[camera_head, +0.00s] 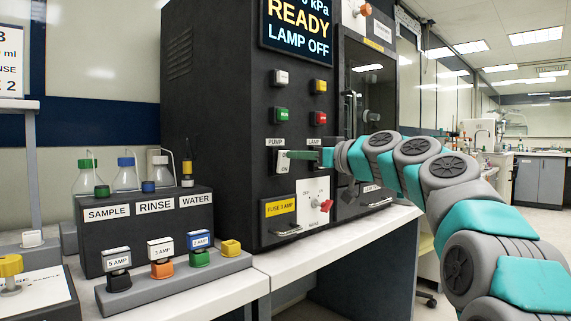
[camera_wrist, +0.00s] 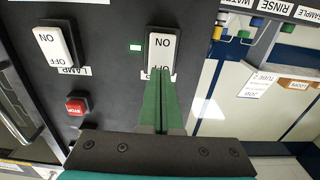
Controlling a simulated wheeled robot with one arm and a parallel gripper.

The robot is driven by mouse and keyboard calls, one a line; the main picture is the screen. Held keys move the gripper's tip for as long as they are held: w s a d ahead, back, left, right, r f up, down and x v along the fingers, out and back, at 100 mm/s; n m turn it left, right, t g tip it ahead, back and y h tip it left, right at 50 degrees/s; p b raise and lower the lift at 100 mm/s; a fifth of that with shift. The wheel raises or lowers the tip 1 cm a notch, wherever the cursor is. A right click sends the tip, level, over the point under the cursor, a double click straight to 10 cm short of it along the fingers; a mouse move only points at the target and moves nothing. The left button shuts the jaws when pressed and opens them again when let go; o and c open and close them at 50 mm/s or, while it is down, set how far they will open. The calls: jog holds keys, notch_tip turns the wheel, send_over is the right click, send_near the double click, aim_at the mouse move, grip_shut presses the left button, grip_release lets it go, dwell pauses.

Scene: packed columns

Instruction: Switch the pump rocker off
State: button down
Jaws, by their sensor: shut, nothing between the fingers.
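The pump rocker (camera_head: 282,166) is a white switch under the PUMP label (camera_head: 275,142) on the dark cabinet front. It also shows upside down in the wrist view (camera_wrist: 163,48), with ON readable and OFF mostly behind my fingertips. My gripper (camera_head: 291,154) has green fingers, shut and empty, pointing at the upper, OFF end of the rocker. In the wrist view the fingertips (camera_wrist: 160,74) overlap that end and part of the label. I cannot tell whether they touch it, or which way the rocker is tilted.
The lamp rocker (camera_wrist: 55,45) is beside the pump rocker; my gripper hides it in the head view. A red STOP button (camera_wrist: 76,106) is near it. A display (camera_head: 298,25) reads READY, LAMP OFF. A fuse drawer (camera_head: 279,208) and a red-handled switch (camera_head: 314,203) sit below.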

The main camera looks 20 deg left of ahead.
jog(key=shift+w+a, duration=0.25)
jog(key=shift+a, duration=0.4)
dwell(0.8)
jog(key=b+v, duration=0.4)
jog(key=v, duration=0.3)
dwell(0.5)
dwell(0.4)
